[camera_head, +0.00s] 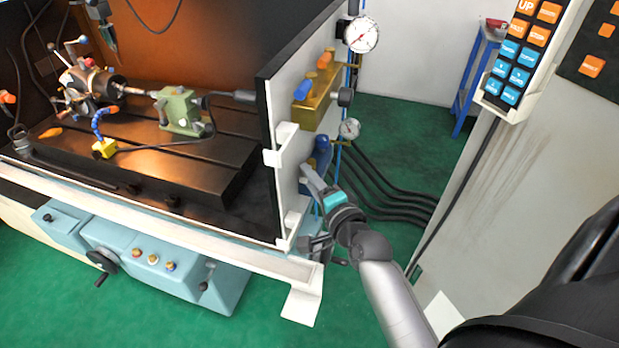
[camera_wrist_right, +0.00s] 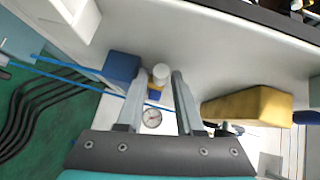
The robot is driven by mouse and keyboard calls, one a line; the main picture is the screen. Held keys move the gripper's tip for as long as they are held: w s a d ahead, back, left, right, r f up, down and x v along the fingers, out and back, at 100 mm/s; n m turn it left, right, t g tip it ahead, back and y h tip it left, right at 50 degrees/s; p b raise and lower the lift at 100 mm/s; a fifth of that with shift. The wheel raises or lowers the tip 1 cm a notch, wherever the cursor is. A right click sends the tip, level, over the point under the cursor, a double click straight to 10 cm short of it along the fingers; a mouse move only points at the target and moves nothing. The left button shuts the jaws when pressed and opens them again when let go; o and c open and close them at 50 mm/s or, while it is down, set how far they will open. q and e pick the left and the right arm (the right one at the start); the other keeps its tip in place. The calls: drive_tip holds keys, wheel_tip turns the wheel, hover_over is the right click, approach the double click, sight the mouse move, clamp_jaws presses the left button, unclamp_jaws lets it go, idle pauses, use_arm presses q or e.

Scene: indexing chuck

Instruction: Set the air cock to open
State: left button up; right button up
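My right gripper (camera_head: 320,192) reaches in from the lower right to the side panel of the machine, close to the blue air unit (camera_head: 322,155). In the right wrist view the gripper (camera_wrist_right: 158,88) has its two fingers apart. Between them show a white cylindrical part (camera_wrist_right: 160,74) with a small blue and yellow part below it, and a round gauge (camera_wrist_right: 152,117). I cannot tell whether the fingers touch anything. A blue block (camera_wrist_right: 122,68) is beside the left finger. No part can be surely told as the air cock, and its setting is unclear. My left gripper is not seen.
A brass valve block (camera_head: 312,103) with orange and blue knobs sits above the gripper; it appears as a yellow block (camera_wrist_right: 245,106) in the wrist view. Gauges (camera_head: 361,35) and black hoses (camera_head: 385,195) are nearby. A control cabinet (camera_head: 470,190) stands at the right.

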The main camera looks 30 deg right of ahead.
drive_tip(key=shift+w, duration=0.2)
drive_tip(key=shift+c, duration=0.3)
clamp_jaws()
